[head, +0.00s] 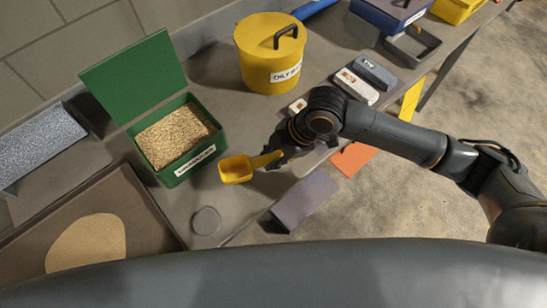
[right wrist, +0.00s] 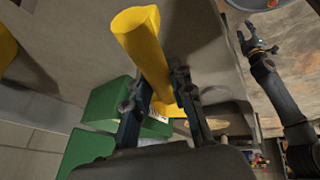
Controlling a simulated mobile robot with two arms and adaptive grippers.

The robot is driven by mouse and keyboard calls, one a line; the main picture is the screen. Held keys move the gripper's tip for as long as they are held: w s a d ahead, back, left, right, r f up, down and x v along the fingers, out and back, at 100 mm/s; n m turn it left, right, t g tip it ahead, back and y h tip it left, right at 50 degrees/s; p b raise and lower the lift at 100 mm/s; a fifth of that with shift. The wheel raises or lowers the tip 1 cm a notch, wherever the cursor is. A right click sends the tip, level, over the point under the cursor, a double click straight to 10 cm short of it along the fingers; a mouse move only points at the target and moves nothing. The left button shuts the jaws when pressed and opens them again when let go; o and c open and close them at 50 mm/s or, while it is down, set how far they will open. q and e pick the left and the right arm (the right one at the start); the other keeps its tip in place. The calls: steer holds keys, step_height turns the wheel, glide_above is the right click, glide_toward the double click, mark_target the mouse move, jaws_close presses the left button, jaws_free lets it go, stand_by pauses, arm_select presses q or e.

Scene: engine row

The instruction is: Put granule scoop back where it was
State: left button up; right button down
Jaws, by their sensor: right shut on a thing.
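The yellow granule scoop (head: 235,170) has a square bowl and a straight handle. My right gripper (head: 276,154) is shut on the handle, in front of the green granule box (head: 206,163). In the right wrist view the yellow scoop (right wrist: 139,40) sticks out between the fingers of the right gripper (right wrist: 158,92). The green box is labelled, its lid (head: 137,76) is up, and pale granules (head: 175,137) fill it. No scoop lies in it. My left gripper (right wrist: 261,40) shows small and empty in the right wrist view, its fingers apart.
A yellow lidded bin (head: 270,60) stands behind the right gripper. A brown tray (head: 160,215) with a tan patch lies at left. A grey disc (head: 206,220) lies on the bench. A purple cloth (head: 304,200) and an orange one (head: 352,158) lie near the front edge.

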steer(key=shift+w+d+f, duration=0.2)
steer(key=shift+w+f, duration=0.2)
steer(key=shift+f, duration=0.15)
steer(key=shift+w+f+p, duration=0.1)
steer(key=shift+f+p, duration=0.4)
steer(key=shift+f, duration=1.2)
steer(key=shift+f, duration=0.1)
steer(key=c, duration=1.2)
jaws_free()
steer(key=shift+o, duration=0.2)
steer(key=v, duration=1.2)
steer(key=shift+b, duration=0.45)
